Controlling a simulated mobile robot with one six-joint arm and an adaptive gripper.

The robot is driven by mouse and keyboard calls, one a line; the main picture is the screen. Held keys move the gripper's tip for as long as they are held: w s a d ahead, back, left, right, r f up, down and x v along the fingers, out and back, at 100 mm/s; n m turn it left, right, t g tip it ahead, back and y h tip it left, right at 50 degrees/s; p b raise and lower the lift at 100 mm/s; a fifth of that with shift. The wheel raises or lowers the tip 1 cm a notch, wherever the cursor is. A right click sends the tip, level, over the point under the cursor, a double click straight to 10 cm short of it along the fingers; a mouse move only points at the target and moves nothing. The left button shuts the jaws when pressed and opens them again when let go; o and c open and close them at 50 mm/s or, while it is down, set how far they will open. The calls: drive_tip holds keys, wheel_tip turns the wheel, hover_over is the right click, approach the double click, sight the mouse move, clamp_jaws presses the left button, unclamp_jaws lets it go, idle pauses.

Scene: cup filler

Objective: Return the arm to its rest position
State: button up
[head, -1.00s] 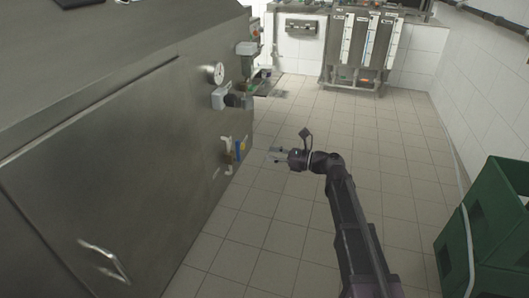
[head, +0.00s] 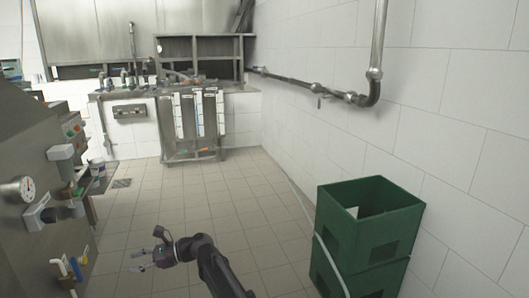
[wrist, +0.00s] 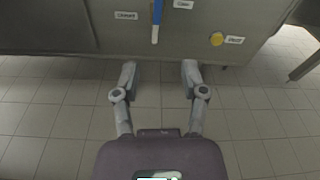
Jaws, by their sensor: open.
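My gripper (head: 138,260) is at the lower left of the head view, on the end of my dark arm, above the tiled floor. It points left toward the steel machine (head: 40,245), apart from it. In the wrist view my gripper (wrist: 158,72) shows two grey fingers spread wide with only floor tiles between them. It is open and empty.
Stacked green crates (head: 365,235) stand at the right by the white tiled wall (head: 450,120). A steel sink counter (head: 130,90) and a rack (head: 197,125) are at the back. The floor (head: 215,200) between machine and crates is clear.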

drive_tip(key=w+d+f+n+t+h+p, duration=0.1)
drive_tip(key=d+f+n+h, duration=0.2)
drive_tip(key=d, duration=0.7)
drive_tip(key=d+f+n+t+h+p, duration=0.1)
drive_tip(key=d+f+n+t+h, duration=0.15)
drive_tip(key=d, duration=0.65)
drive_tip(key=w+d+f+n+t+h+p, duration=0.1)
drive_tip(key=d+f+n+h, duration=0.2)
drive_tip(key=d, duration=0.7)
drive_tip(key=s+d+f+n+h+p, duration=0.1)
drive_tip(key=s+d+n+h, duration=0.2)
drive_tip(key=d, duration=1)
drive_tip(key=s+d+f+n+h+p, duration=0.1)
drive_tip(key=s+d+n+h, duration=0.2)
drive_tip(key=d, duration=1)
wheel_tip(320, 180, up, 37)
drive_tip(key=m+h+p, duration=0.1)
drive_tip(key=p, duration=3.6)
drive_tip(key=shift+a, duration=0.3)
drive_tip(key=shift+f+m, duration=0.1)
drive_tip(key=shift+m, duration=0.15)
